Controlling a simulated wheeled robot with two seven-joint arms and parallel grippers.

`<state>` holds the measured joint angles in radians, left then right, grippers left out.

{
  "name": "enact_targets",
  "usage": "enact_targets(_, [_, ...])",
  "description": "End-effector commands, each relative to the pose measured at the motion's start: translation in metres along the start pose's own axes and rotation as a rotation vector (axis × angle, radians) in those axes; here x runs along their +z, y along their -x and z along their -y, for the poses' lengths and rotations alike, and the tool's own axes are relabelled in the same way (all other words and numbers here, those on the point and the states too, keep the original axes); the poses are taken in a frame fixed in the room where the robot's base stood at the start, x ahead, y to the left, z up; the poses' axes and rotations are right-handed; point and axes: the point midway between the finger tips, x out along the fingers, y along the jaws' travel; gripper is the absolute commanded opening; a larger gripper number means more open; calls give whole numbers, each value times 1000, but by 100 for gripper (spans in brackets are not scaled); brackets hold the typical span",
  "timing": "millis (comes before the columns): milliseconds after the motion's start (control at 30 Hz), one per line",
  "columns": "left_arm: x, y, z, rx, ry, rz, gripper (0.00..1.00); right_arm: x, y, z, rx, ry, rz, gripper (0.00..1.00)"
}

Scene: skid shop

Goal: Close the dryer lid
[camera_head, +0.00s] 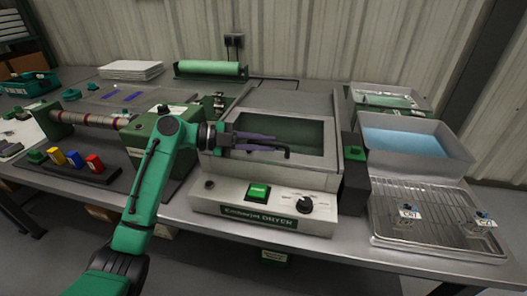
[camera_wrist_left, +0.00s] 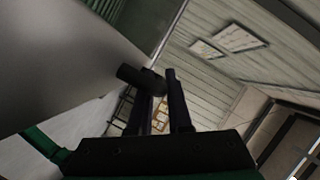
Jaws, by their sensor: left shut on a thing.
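The dryer (camera_head: 265,213) is a pale grey box with a green button and a black knob on its front panel. A dark green recessed or window area (camera_head: 300,133) shows in its top, inside a grey frame. I cannot tell the lid's exact angle. My left gripper (camera_head: 279,148) is over the front of this area, shut on a dark bar, apparently the lid handle (camera_wrist_left: 139,78). In the left wrist view the bar lies at the fingertips of my left gripper (camera_wrist_left: 166,82), beside a large grey surface (camera_wrist_left: 65,65). My right gripper is not in view.
Right of the dryer are a tray of blue liquid (camera_head: 405,142) and a wire rack tray (camera_head: 430,218) with small tags. At left are a roller device (camera_head: 100,120) and coloured blocks (camera_head: 75,159). A green roll (camera_head: 210,68) lies behind.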

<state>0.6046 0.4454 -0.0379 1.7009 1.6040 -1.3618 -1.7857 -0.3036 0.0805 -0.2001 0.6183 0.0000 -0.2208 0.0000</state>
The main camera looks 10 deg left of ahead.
Motion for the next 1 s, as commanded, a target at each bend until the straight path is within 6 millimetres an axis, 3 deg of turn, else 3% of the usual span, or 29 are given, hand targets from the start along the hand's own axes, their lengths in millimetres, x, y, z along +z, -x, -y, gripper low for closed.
enact_targets(367, [-2, -2, -4, 12, 6, -9, 0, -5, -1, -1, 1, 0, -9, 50])
enact_targets(400, [-2, -2, -4, 12, 6, -9, 29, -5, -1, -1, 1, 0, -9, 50])
enact_targets(800, [0, 2, -2, 5, 4, -5, 30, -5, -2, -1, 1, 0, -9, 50])
enact_targets(867, [0, 9, -3, 6, 4, -4, 30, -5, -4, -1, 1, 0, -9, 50])
enact_targets(1000, [2, 42, -4, 5, 3, 0, 30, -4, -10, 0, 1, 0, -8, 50])
